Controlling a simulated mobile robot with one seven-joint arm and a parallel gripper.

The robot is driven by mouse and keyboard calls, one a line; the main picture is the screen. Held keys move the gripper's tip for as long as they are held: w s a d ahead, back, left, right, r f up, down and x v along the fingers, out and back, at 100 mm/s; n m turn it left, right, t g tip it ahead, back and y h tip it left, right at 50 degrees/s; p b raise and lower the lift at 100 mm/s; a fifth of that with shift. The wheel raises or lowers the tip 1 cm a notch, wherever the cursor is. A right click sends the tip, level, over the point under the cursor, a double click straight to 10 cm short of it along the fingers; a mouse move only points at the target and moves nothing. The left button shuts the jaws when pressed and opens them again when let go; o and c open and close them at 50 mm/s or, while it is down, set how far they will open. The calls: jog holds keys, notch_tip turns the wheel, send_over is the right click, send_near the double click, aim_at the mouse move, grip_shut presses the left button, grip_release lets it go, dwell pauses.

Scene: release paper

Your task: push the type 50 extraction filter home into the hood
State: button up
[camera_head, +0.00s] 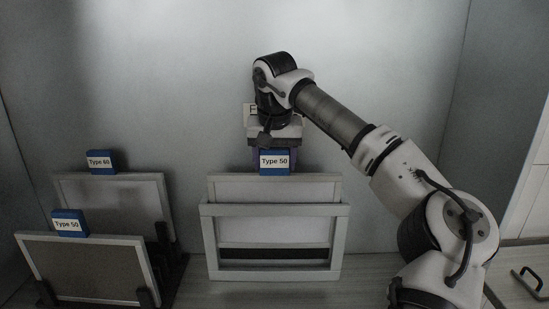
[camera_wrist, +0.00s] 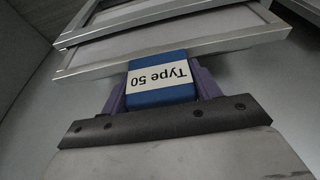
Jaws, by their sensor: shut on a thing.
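The held type 50 filter (camera_head: 275,187) is a flat panel with a pale frame and a blue grip block labelled "Type 50". It stands upright, its lower part inside the hood (camera_head: 205,210), a light grey open frame. The filter's top edge shows above the hood's upper bar. My gripper (camera_head: 274,158) is above the filter, its fingers shut on the blue block. In the wrist view, the purple fingers of my gripper (camera_wrist: 161,85) lie on both sides of the blue block, and the filter's frame (camera_wrist: 180,53) runs beyond it. The filter's bottom edge is not clear.
At the left, a dark rack (camera_head: 165,260) holds two more filters: one labelled "Type 60" (camera_head: 115,200) behind and one labelled "Type 50" (camera_head: 85,265) in front. A sign behind my gripper is mostly hidden. A drawer with a black handle (camera_head: 527,283) is at the right.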

notch_tip(320, 180, down, 8)
jog(key=b, duration=0.3)
dwell(2.6)
jog(key=o, duration=1.6)
jog(key=shift+f, duration=0.1)
jog(key=shift+o, duration=0.2)
jog(key=shift+s, duration=0.1)
jog(key=b+v, duration=0.1)
jog(key=v, duration=1.3)
